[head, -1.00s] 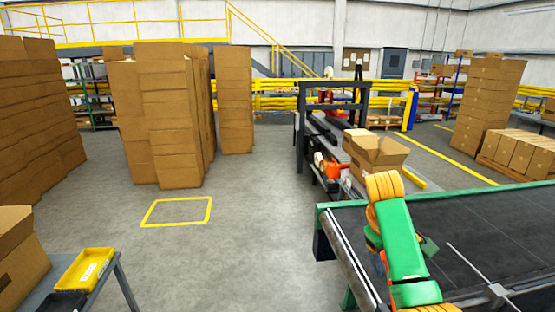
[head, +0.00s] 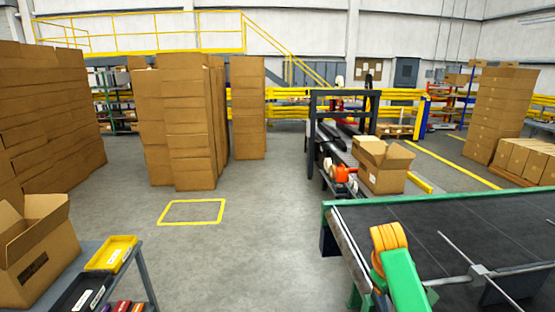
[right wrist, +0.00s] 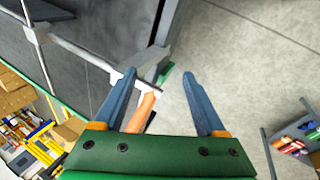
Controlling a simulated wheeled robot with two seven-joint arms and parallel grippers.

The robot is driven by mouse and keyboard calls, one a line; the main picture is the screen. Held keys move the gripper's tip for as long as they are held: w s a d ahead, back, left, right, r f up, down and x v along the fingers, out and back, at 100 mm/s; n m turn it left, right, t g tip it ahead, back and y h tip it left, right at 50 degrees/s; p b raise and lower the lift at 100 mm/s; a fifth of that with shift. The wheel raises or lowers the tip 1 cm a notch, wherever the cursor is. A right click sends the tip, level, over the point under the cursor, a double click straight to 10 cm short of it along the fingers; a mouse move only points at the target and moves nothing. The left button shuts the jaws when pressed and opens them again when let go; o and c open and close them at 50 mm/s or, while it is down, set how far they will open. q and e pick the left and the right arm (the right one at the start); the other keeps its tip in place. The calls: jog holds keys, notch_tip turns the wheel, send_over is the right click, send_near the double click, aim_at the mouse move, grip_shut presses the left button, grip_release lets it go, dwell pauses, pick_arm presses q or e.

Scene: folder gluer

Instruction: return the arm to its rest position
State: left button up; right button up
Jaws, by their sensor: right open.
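My right arm (head: 403,278), green with an orange joint, shows at the bottom right of the head view, in front of the dark conveyor. Its gripper is hidden in that view. In the right wrist view my right gripper (right wrist: 163,88) is open, its two blue fingers apart. Nothing is held between the fingers. Beyond them are the conveyor's side, a metal rod and the bare floor. My left gripper and arm are not in view.
The conveyor (head: 450,222) with a green edge and a metal rod (head: 458,256) fills the lower right. An open carton (head: 384,168) stands on the machine behind it. A table (head: 140,270) with a yellow tray (head: 111,253) stands lower left. The floor between is clear.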

jog(key=s+a+f+y+b, duration=0.1)
jog(key=s+f, duration=0.3)
jog(key=f, duration=0.6)
jog(key=s+a+f+b, duration=0.1)
jog(key=s+f, duration=0.3)
jog(key=f, duration=0.7)
jog(key=s+a+f+y+b, duration=0.1)
jog(key=s+f, duration=0.3)
jog(key=f, duration=0.6)
jog(key=s+a+f, duration=0.1)
jog(key=s+f, duration=0.4)
jog(key=s, duration=0.5)
jog(key=s+a+f+y+b, duration=0.1)
jog(key=s+f, duration=0.4)
jog(key=s, duration=0.5)
jog(key=s+a+f+m+g+y+b, duration=0.1)
jog(key=s+f, duration=0.4)
jog(key=s, duration=0.5)
jog(key=shift+s+a+f, duration=0.25)
jog(key=shift+a, duration=0.55)
jog(key=shift+w, duration=0.1)
